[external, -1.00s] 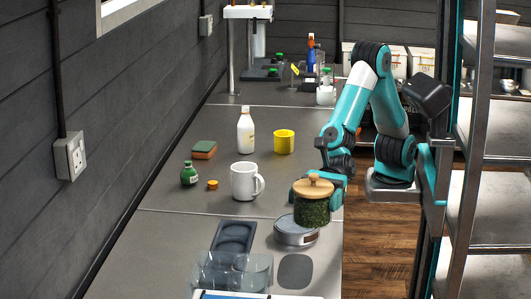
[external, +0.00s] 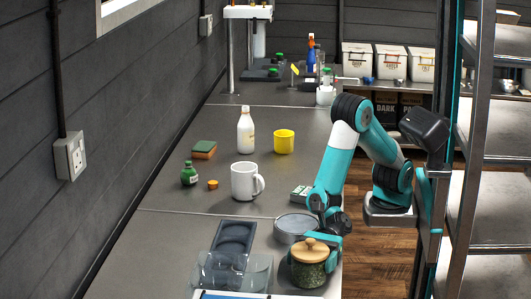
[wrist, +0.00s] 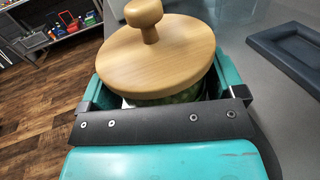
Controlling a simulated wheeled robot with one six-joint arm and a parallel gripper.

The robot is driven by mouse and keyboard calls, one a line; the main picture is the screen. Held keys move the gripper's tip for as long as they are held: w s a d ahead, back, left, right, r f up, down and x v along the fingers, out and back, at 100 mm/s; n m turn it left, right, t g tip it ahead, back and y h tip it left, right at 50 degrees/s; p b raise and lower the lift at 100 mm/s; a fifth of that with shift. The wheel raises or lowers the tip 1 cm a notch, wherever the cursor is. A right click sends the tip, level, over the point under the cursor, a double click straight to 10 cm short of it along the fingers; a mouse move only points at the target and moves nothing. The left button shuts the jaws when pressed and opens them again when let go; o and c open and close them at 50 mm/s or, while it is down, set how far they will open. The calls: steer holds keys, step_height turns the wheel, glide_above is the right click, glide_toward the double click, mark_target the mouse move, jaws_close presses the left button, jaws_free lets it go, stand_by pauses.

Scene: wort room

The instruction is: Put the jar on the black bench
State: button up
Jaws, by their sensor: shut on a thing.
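The jar (external: 310,272) is clear glass with green contents and a round wooden lid with a knob. It is at the near right edge of the long grey bench top (external: 200,213). My gripper (external: 314,262) is shut around the jar's body below the lid. In the wrist view the wooden lid (wrist: 155,60) sits between the fingers and hides most of the glass. The jar looks upright. I cannot tell whether its base touches the bench. No bench that is plainly black stands out.
A dark tray (external: 233,238) and a clear plastic bin (external: 230,272) lie to the left. A white mug (external: 244,182), yellow cup (external: 284,141) and white bottle (external: 246,132) stand farther back. A metal rack (external: 480,150) stands at right.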

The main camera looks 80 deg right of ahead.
steer(key=o, duration=1.5)
steer(key=shift+o, duration=0.2)
steer(key=shift+r, duration=0.15)
steer(key=shift+d+f+b, duration=0.25)
steer(key=shift+d+b, duration=0.05)
steer(key=shift+b, duration=0.05)
steer(key=b+v, duration=0.4)
steer(key=v, duration=0.1)
steer(key=shift+s+d, duration=0.15)
steer(key=shift+d, duration=0.15)
steer(key=shift+s+d+r, duration=0.25)
steer(key=shift+d, duration=0.35)
